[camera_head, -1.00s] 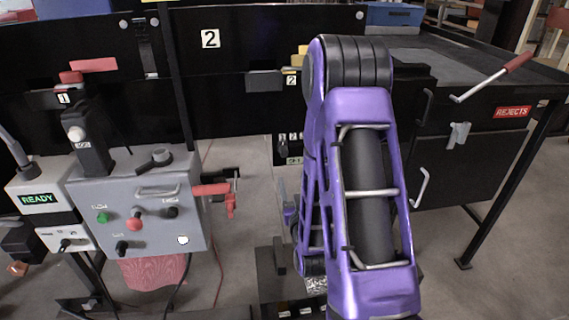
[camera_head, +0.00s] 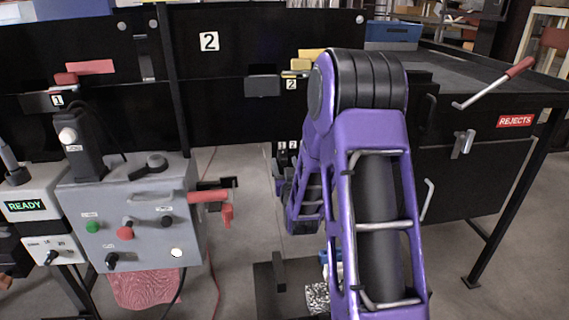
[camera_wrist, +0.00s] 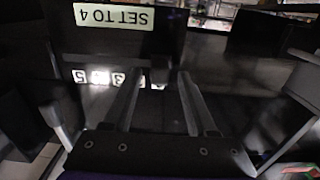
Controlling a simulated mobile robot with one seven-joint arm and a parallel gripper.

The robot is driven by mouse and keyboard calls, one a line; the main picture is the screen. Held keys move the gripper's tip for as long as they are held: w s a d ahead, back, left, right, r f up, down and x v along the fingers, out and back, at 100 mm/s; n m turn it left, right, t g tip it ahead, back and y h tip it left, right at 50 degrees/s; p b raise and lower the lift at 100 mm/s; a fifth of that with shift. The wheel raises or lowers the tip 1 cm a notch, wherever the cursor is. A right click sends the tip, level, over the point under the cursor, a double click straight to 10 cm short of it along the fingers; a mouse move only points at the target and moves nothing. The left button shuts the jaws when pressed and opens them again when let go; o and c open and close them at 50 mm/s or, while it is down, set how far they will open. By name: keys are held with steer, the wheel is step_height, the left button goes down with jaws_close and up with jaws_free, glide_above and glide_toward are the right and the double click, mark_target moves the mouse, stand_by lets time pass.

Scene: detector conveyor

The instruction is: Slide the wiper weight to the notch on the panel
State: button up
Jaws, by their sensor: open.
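In the wrist view, a dark panel carries a "SET TO 4" plate (camera_wrist: 114,16), which appears upside down. Below it is a lit row of number marks (camera_wrist: 100,77), with 5 at the left end. A small dark knob-like piece (camera_wrist: 160,68), which looks like the wiper weight, stands at the right, low-number end of that row. My gripper (camera_wrist: 158,84) is open, its two fingers pointing at the panel with this piece between their tips. I cannot tell whether they touch it. In the head view, my purple arm hides much of the gripper area.
A grey control box (camera_head: 130,215) with buttons and a red lever (camera_head: 208,196) stands at the left. A black rejects cabinet (camera_head: 470,170) with a red-handled lever (camera_head: 495,82) stands at the right. Grey floor shows between them.

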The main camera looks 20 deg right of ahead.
steer(key=shift+w+d, duration=0.1)
steer(key=shift+w, duration=0.5)
jaws_close()
stand_by(1.1)
